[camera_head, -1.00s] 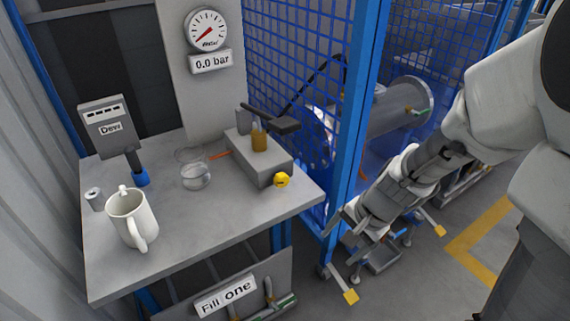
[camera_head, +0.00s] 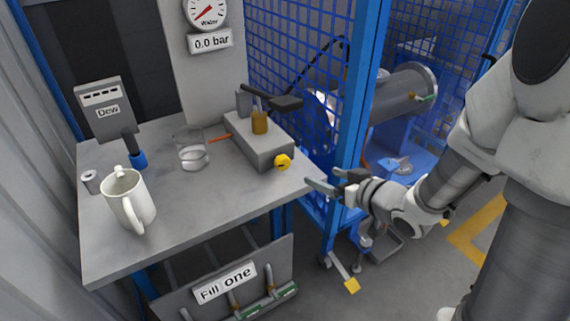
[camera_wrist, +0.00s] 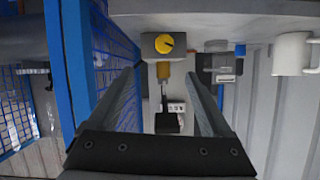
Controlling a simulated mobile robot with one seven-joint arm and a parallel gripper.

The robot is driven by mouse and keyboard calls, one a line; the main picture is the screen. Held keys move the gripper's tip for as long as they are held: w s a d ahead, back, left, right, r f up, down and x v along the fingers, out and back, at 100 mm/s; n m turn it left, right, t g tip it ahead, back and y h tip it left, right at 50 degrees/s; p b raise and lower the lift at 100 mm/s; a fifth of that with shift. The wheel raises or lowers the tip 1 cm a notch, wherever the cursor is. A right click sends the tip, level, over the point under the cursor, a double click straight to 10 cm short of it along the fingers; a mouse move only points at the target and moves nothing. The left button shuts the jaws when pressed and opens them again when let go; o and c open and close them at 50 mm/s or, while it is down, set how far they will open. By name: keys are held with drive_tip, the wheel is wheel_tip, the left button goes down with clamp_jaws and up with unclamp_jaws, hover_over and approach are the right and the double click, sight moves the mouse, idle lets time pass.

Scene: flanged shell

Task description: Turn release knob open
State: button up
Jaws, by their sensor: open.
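The yellow release knob (camera_head: 283,162) sits on the front end of a grey pump block (camera_head: 262,150) near the right edge of the table. In the wrist view the knob (camera_wrist: 164,42) shows a dark pointer mark and lies ahead, beyond and between the fingers. My gripper (camera_head: 322,184) is open and empty, just off the table's right edge, to the right of and below the knob in the head view. It is apart from the knob. In the wrist view the two fingers (camera_wrist: 164,95) are spread wide.
A blue post (camera_head: 352,130) and blue mesh fence stand right behind my gripper. A black lever (camera_head: 285,102) rises above the block. A white mug (camera_head: 130,205), a glass beaker (camera_head: 191,152) and a Dew meter (camera_head: 105,110) stand left. The table's front middle is clear.

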drive_tip(key=b, duration=0.4)
approach(284, 162)
drive_tip(key=shift+y, duration=0.3)
drive_tip(key=x, duration=1)
drive_tip(key=shift+w+d+f, duration=0.15)
drive_tip(key=shift+d+f, duration=0.05)
drive_tip(key=shift+d, duration=0.05)
clamp_jaws()
drive_tip(key=n+b, duration=0.1)
drive_tip(key=b, duration=0.2)
drive_tip(key=shift+f, duration=0.25)
drive_tip(key=n+t+h+b, duration=0.1)
drive_tip(key=n+b, duration=0.1)
drive_tip(key=b, duration=0.3)
drive_tip(key=shift+a+r+h, duration=0.1)
drive_tip(key=shift+a+h, duration=0.05)
drive_tip(key=shift+h, duration=0.25)
drive_tip(key=shift+r, duration=0.1)
